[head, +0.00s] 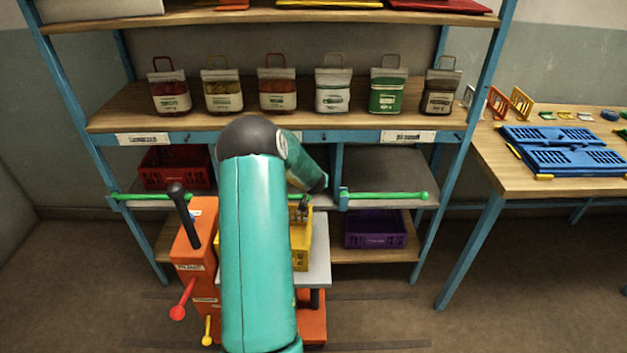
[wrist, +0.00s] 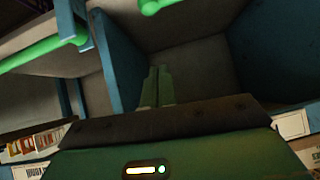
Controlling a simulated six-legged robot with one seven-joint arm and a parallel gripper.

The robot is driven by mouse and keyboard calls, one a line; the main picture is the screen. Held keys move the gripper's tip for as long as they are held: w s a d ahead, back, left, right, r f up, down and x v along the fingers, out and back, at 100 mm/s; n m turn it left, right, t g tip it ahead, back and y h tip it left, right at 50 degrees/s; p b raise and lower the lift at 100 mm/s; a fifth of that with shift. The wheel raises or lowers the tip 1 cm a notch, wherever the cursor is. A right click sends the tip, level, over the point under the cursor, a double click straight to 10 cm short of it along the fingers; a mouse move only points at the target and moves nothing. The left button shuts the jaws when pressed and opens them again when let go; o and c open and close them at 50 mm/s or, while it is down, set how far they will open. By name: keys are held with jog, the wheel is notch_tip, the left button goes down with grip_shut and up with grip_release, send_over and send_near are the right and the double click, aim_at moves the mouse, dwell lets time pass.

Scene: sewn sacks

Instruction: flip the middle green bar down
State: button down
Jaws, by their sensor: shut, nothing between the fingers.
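Green bars run along the front of the shelf level below the sacks. The left bar (head: 148,197) and the right bar (head: 388,195) show in the head view and lie level; my arm hides most of the middle stretch between them. In the wrist view, a long green bar (wrist: 35,55) ends at a blue bracket on the left, and a short piece of another green bar (wrist: 160,4) shows at the top edge. My gripper (wrist: 158,72) has its fingers together and empty, pointing into a compartment between blue dividers, apart from both bars.
Several filled sacks (head: 277,92) stand on the shelf board above. A red crate (head: 175,167), a yellow crate (head: 300,240) and a purple crate (head: 376,230) sit lower. An orange cart with levers (head: 196,250) stands in front. A table (head: 500,165) stands at right.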

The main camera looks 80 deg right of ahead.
jog(key=shift+s+v, duration=0.15)
jog(key=shift+v, duration=1.3)
jog(key=shift+s+v, duration=0.15)
jog(key=shift+v, duration=1.35)
